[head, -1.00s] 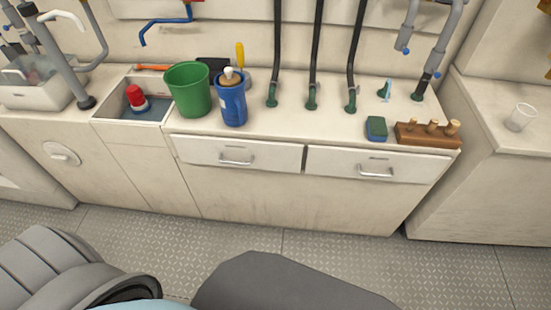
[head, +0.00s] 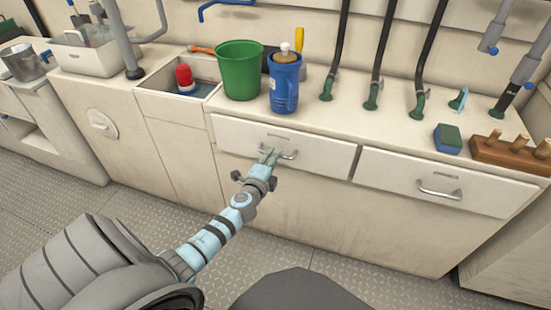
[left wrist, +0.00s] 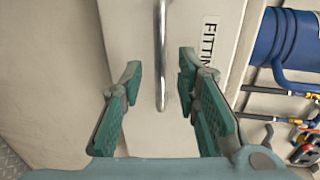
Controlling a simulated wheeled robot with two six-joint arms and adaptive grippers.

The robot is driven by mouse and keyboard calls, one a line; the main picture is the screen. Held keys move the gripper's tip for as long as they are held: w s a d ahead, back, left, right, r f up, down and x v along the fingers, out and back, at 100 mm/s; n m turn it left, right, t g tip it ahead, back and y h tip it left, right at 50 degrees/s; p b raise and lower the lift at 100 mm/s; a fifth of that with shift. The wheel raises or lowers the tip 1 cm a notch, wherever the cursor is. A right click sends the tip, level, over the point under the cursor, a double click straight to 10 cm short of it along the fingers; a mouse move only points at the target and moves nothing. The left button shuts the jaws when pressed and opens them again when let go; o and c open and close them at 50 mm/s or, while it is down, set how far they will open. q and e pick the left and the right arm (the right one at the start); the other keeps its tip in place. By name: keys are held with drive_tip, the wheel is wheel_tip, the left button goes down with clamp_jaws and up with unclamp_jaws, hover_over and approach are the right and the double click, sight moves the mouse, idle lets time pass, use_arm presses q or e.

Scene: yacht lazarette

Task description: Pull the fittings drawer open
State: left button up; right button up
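The fittings drawer (head: 315,144) is the left of two white drawers under the counter, and its front looks shut. In the left wrist view, its label (left wrist: 209,40) shows the letters "FITTIN", partly cut off by my gripper. Its metal bar handle (head: 289,155) also shows in the left wrist view (left wrist: 160,60). My left gripper (head: 268,156) is at the handle's left part. In the left wrist view its two green-grey fingers (left wrist: 160,88) are open, one on each side of the bar, with a gap on both sides. My right gripper is out of view.
A second drawer (head: 430,182) is to the right. On the counter stand a blue jug (head: 284,88), a green bucket (head: 239,75), a sponge (head: 447,138) and a wooden block with pegs (head: 512,153). The floor (head: 345,275) before the cabinet is clear.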

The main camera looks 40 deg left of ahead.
use_arm(q)
drive_tip(key=x, duration=0.3)
drive_tip(key=shift+b, duration=0.4)
clamp_jaws()
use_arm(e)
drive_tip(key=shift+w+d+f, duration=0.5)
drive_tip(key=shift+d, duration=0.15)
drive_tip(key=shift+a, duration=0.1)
